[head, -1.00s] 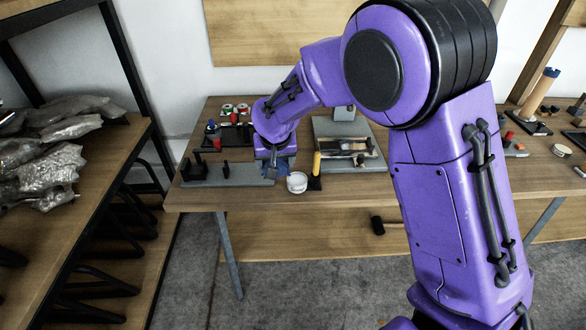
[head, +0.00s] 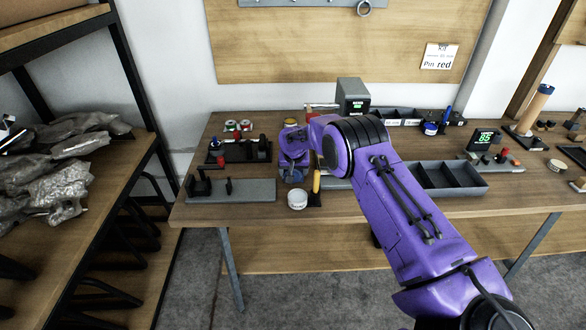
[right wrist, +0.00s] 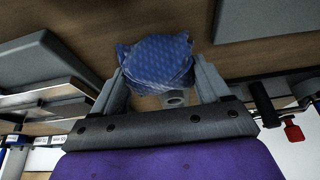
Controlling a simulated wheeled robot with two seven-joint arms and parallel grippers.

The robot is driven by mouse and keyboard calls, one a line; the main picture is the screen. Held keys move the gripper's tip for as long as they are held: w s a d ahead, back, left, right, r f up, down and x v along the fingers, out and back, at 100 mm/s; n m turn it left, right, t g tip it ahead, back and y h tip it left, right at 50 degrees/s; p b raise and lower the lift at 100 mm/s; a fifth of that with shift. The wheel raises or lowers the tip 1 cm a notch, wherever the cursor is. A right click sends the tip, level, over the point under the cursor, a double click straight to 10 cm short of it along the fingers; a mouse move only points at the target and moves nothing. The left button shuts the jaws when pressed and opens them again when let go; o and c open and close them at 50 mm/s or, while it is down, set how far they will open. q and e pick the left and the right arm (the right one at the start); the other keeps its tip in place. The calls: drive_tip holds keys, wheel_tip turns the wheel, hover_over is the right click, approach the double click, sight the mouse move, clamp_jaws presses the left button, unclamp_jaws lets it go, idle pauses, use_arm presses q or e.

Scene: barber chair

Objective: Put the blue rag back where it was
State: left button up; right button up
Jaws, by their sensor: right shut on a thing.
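My right gripper (right wrist: 158,80) is shut on the blue rag (right wrist: 155,58), a crumpled patterned cloth that bulges out between the fingers in the right wrist view. In the head view the right gripper (head: 292,172) is over the wooden workbench, just behind a white jar (head: 297,200). Only a small blue patch of the rag (head: 292,179) shows there below the purple wrist. I cannot tell whether the rag touches the bench. My left gripper is not in view.
A yellow-handled tool (head: 316,182) stands close right of the gripper. A grey tray (head: 250,190) lies to the left, with a black holder (head: 228,153) behind it. Grey bins (head: 465,189) lie to the right, and a grey box (head: 352,93) stands at the back.

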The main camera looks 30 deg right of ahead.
drive_tip(key=shift+f, duration=0.25)
drive_tip(key=shift+f, duration=0.1)
drive_tip(key=shift+f+b, duration=0.15)
drive_tip(key=shift+b, duration=0.15)
drive_tip(key=o, duration=1)
drive_tip(key=shift+r, duration=0.3)
drive_tip(key=b+v, duration=0.1)
drive_tip(key=v, duration=1.1)
